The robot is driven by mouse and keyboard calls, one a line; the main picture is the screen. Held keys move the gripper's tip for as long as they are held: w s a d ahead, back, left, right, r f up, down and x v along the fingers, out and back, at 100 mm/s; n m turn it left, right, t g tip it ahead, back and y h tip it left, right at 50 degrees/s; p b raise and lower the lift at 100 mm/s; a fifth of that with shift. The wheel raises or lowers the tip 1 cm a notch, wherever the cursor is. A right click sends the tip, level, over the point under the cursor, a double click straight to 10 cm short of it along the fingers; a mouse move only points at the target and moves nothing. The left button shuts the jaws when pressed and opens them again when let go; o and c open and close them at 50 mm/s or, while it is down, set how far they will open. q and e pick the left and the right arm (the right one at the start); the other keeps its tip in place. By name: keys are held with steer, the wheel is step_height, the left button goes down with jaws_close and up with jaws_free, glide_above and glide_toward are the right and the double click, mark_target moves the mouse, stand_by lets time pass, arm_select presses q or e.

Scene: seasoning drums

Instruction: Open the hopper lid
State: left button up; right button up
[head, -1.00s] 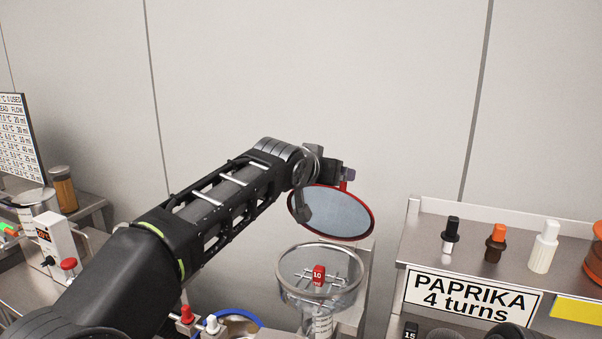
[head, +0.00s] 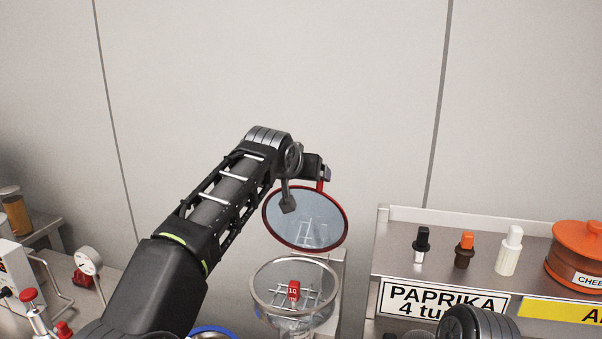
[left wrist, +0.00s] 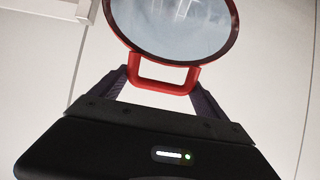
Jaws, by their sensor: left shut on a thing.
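The hopper (head: 262,298) is a clear bowl with a metal rim, a wire grid and a red block (head: 293,290) inside. Its round lid (head: 290,222), clear with a red rim, stands raised and tilted up behind the open bowl. My left gripper (head: 325,176) is at the top of the lid, at its red handle. In the left wrist view the red handle (left wrist: 163,86) sits between the two fingers of my left gripper (left wrist: 165,78), which is shut on it. A dark part of my right arm shows at the bottom right; its gripper is out of view.
A steel shelf (head: 400,258) at the right holds black, orange and white-capped bottles (head: 465,250) and an orange-lidded drum (head: 578,250), above a paprika sign (head: 440,301). A gauge (head: 88,262) and red-knobbed valve stand at the left. The wall behind is bare.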

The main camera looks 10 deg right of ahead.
arm_select(q)
steer(key=shift+d+f, duration=0.1)
steer(key=shift+f, duration=0.1)
steer(key=o, duration=1.8)
steer(key=shift+r, duration=0.1)
steer(key=shift+s+r+b, duration=0.2)
steer(key=shift+s+b, duration=0.15)
steer(key=b+v, duration=0.2)
steer(key=v, duration=0.5)
steer(key=shift+b, duration=0.4)
